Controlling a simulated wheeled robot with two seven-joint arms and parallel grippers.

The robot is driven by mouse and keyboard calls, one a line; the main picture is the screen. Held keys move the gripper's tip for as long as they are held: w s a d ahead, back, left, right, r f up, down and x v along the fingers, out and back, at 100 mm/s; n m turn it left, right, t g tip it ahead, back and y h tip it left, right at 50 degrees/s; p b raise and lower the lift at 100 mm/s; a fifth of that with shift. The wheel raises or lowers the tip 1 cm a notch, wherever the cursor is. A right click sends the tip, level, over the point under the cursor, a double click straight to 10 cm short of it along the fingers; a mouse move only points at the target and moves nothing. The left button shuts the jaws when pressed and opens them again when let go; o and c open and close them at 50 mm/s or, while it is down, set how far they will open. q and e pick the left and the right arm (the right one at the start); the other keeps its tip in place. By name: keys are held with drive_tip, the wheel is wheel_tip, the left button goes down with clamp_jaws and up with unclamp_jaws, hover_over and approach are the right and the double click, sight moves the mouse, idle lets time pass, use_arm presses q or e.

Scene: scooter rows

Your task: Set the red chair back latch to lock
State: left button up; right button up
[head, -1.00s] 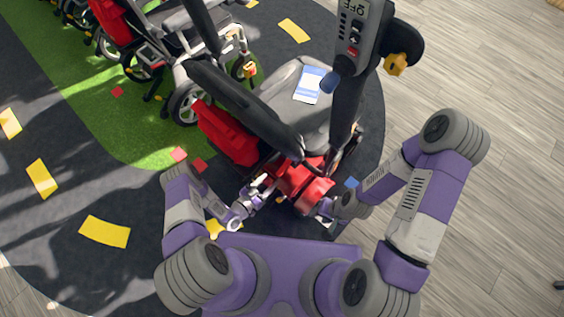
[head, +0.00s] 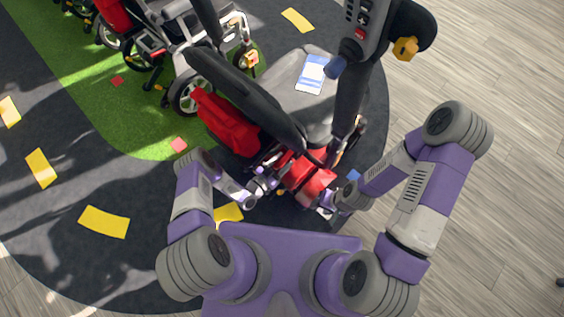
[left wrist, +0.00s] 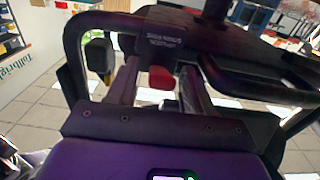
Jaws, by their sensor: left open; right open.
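The red chair (head: 230,125) has a grey seat and black armrests and stands directly in front of me in the head view. My left gripper (head: 268,176) is at the back of the chair, beside its red rear part (head: 309,180). In the left wrist view a small red block (left wrist: 162,78), possibly the latch, sits below a dark panel with upside-down lettering (left wrist: 176,43). The open fingers of my left gripper (left wrist: 160,88) are on either side of it; contact is unclear. My right gripper (head: 328,204) is low beside the rear part, small and partly hidden. The latch's setting is not readable.
A black bent tube frame (left wrist: 76,62) surrounds the left fingers. The chair's control panel (head: 361,22) rises at the right, and a blue-white card (head: 312,74) lies on the seat. Another chair (head: 180,40) stands behind left.

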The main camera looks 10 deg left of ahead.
use_arm(q)
clamp_jaws()
wheel_tip(320, 180, up, 2)
drive_tip(key=g+y+p, duration=0.1)
drive_tip(key=g+p, duration=0.1)
drive_tip(key=p, duration=0.2)
drive_tip(key=shift+a+y+p, duration=0.1)
drive_tip(key=shift+y+p, duration=0.2)
drive_tip(key=shift+p, duration=0.1)
drive_tip(key=shift+r+g+y+p, duration=0.1)
drive_tip(key=shift+g+y+p, duration=0.2)
drive_tip(key=shift+g+p, duration=0.3)
drive_tip(key=shift+s, duration=0.1)
unclamp_jaws()
